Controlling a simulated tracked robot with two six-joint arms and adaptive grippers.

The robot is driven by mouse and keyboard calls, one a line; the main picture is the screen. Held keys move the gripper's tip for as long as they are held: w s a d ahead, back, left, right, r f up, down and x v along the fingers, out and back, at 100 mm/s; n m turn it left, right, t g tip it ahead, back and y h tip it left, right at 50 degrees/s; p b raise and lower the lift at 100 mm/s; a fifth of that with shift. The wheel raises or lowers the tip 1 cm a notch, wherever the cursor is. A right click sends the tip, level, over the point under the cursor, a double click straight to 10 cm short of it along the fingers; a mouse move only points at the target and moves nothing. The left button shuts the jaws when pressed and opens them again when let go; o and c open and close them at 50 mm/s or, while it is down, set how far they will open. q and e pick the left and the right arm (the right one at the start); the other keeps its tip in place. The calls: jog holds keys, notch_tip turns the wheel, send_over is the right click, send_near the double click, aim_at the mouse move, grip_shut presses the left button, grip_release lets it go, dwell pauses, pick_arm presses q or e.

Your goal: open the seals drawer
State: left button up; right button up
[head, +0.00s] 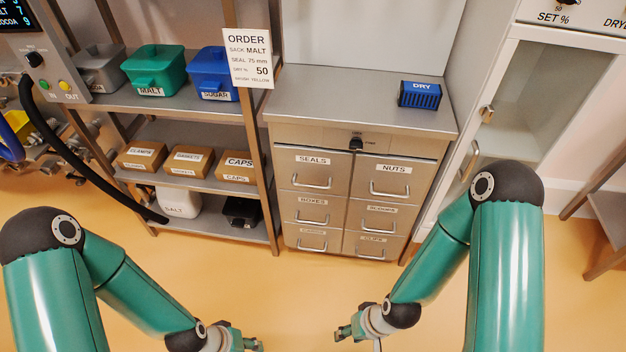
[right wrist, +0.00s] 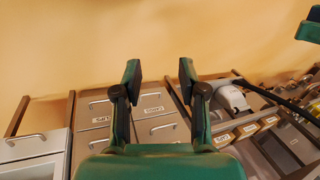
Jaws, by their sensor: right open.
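The seals drawer (head: 313,172) is the top left drawer of a grey metal cabinet in the head view. It has a white SEALS label and a bar handle (head: 312,184), and its front looks flush and shut. My right gripper (head: 346,331) is low in the head view, in front of the cabinet and well apart from it. In the right wrist view my right gripper (right wrist: 160,72) has its fingers spread with nothing between them. My left gripper (head: 248,342) shows at the bottom of the head view, too small to tell its jaws.
The NUTS drawer (head: 388,180) is to the right. A blue DRY box (head: 419,95) stands on the cabinet top. A shelf rack (head: 190,110) stands left, a white cabinet right. Floor before the drawers is clear.

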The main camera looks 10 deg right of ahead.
jog(key=w+r+n+t, duration=0.1)
jog(key=w+n+t, duration=0.3)
jog(key=w+n, duration=0.45)
jog(key=n+t+y+b, duration=0.4)
jog(key=n+t+b, duration=0.5)
jog(key=n+b, duration=0.7)
send_near(310, 188)
jog(key=shift+m+t, duration=0.3)
jog(key=shift+m, duration=0.25)
jog(key=x, duration=0.3)
jog(key=b+x, duration=0.1)
jog(key=x, duration=0.6)
jog(key=shift+w+f+b, duration=0.35)
jog(key=shift+f, duration=0.05)
jog(key=shift+c, duration=0.3)
grip_shut()
